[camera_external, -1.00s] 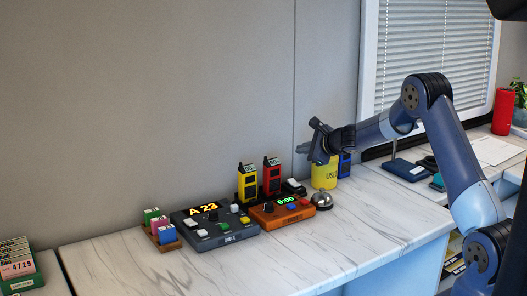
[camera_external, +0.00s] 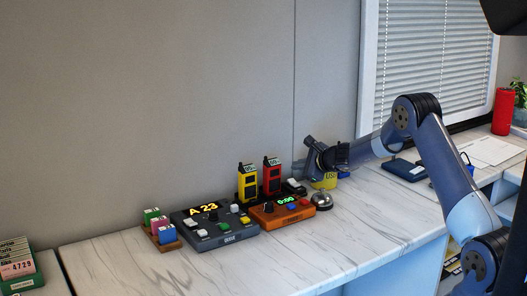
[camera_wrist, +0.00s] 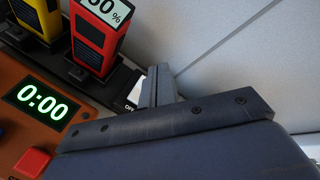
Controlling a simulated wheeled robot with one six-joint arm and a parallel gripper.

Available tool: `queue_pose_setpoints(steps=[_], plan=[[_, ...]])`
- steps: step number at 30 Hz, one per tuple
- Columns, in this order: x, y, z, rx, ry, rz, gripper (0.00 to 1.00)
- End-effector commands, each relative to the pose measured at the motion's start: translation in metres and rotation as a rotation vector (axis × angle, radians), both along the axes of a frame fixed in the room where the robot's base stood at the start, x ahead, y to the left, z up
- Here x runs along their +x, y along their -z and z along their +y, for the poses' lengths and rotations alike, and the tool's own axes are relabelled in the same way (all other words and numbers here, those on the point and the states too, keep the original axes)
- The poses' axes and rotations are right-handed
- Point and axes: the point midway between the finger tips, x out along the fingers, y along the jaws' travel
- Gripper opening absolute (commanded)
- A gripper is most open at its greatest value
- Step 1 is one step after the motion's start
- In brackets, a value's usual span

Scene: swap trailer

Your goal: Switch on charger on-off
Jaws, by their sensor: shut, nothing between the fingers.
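The charger (camera_external: 243,196) is a black dock at the back of the counter, with a yellow device (camera_external: 248,184) and a red device (camera_external: 271,177) standing in it. A white switch (camera_external: 292,184) is at its right end. In the wrist view, a white part of it (camera_wrist: 136,93) with dark lettering, apparently OFF, shows just left of my fingers; the rest is hidden behind them. My gripper (camera_external: 300,170) is shut and empty, just above the switch end. Its closed fingers also show in the wrist view (camera_wrist: 158,82). I cannot tell whether they touch the switch.
An orange timer (camera_external: 264,216) reading 0:00 lies in front of the charger, with a silver bell (camera_external: 321,200) to its right. A grey queue console (camera_external: 224,240) is at left. A yellow container (camera_external: 325,183) stands behind my gripper. The counter's front is clear.

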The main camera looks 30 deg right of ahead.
Motion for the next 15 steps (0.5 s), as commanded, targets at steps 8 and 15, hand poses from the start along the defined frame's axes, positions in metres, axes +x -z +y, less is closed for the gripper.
queue_pose_setpoints(steps=[8,15], plan=[[0.009,0.026,0.000,0.000,-0.001,-0.001,0.00],[0.010,0.027,0.000,0.000,-0.001,-0.001,0.00]])
